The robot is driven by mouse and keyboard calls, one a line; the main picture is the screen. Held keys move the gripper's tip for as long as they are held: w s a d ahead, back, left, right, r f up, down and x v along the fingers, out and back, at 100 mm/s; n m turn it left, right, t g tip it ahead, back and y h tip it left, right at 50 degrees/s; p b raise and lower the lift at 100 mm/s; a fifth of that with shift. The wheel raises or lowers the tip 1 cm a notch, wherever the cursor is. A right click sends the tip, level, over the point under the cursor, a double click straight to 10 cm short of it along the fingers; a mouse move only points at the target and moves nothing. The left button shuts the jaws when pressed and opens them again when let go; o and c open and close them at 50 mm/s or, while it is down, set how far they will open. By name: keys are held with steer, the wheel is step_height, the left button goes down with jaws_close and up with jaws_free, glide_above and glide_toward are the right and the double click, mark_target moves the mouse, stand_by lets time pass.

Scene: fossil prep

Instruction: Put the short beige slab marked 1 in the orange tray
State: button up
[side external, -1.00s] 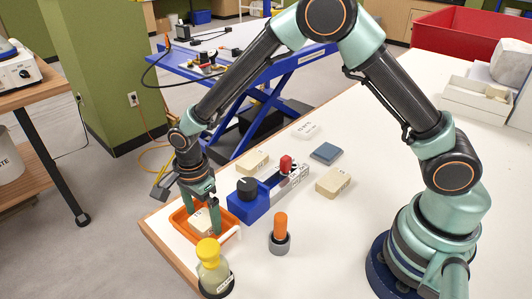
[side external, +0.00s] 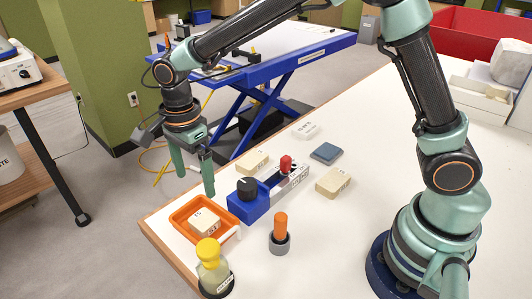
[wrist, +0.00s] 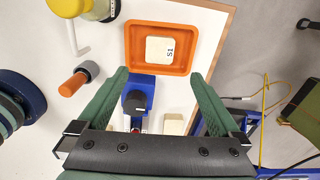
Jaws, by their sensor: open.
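A short beige slab (side external: 205,221) lies flat inside the orange tray (side external: 178,233) at the table's near left corner. In the wrist view the slab (wrist: 159,50) shows small dark marking that ends in a 1, and the tray (wrist: 131,45) surrounds it with its rim clear. My gripper (side external: 195,184) is open and empty, raised above the tray and apart from the slab. In the wrist view its spread fingers (wrist: 158,73) point toward the tray, with the slab ahead of them.
A blue block with a black knob (side external: 247,205) stands right of the tray. A yellow-capped bottle (side external: 212,268) and an orange-handled tool in a grey holder (side external: 280,235) stand in front. Other beige slabs (side external: 252,162) (side external: 333,183) and a blue-grey tile (side external: 326,152) lie farther back.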

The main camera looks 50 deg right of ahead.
steer(key=s+d+r+n+t, duration=0.2)
steer(key=s+d+r+n, duration=0.1)
steer(key=d+r+n, duration=0.55)
steer(key=s+d+r+n+t, duration=0.2)
steer(key=s+d+n+t, duration=0.1)
steer(key=s+d+n, duration=0.6)
steer(key=shift+d+r+t, duration=0.3)
steer(key=shift+d+r, duration=0.1)
steer(key=shift+d, duration=0.55)
